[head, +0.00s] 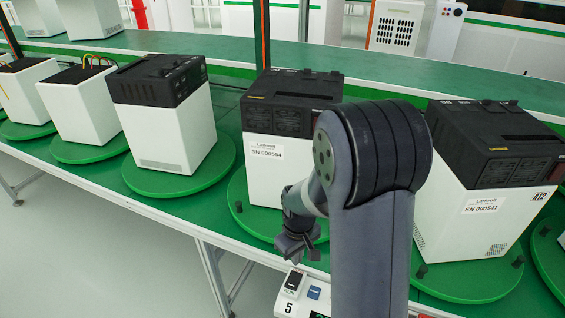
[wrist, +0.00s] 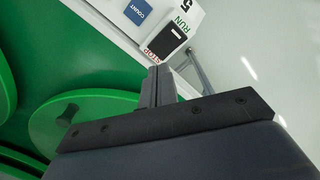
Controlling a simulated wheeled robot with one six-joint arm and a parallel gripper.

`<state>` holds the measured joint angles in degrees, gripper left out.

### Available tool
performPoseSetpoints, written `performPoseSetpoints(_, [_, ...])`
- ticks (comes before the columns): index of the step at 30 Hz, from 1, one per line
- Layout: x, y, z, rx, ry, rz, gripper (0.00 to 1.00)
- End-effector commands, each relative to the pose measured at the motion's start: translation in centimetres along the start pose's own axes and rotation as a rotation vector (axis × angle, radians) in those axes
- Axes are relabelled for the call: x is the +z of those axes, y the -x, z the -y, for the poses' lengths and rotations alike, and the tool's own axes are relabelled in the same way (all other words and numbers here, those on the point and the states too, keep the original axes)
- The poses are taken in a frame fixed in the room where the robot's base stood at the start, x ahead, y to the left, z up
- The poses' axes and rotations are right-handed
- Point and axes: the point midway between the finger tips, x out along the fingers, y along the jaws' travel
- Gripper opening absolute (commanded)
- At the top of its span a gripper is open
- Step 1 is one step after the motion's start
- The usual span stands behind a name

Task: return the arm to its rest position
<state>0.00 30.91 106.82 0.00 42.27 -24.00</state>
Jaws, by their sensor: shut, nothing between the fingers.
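My gripper (head: 297,250) hangs at the end of my grey arm (head: 372,200) in the head view, in front of the white unit marked SN 000594 (head: 262,172) and above the line's front edge. In the wrist view its fingers (wrist: 158,84) are together with nothing between them, and they point toward the control box. The control box (head: 289,304), marked 5, sits just below the gripper in the head view. It also shows in the wrist view (wrist: 140,28), with a black rocker switch labelled RUN and STOP (wrist: 162,43) and a blue COUNT button (wrist: 138,12).
Green turntables (head: 150,196) carry white units with black tops, such as one at left (head: 165,125) and one marked SN 000547 (head: 480,215). My arm covers part of the middle. A second green belt (head: 400,72) runs behind. Floor is open at front left.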

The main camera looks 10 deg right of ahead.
Motion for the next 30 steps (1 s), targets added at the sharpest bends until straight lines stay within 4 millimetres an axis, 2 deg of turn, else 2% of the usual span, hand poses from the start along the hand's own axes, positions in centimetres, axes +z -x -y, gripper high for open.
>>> performPoseSetpoints(16, [0.0,-6.2,0.0,-0.001,0.0,0.001,0.0])
performPoseSetpoints(20, [0.0,-6.7,0.0,0.0,0.0,0.0,0.0])
performPoseSetpoints(30, [0.0,-6.3,0.0,0.0,0.0,0.0,0.0])
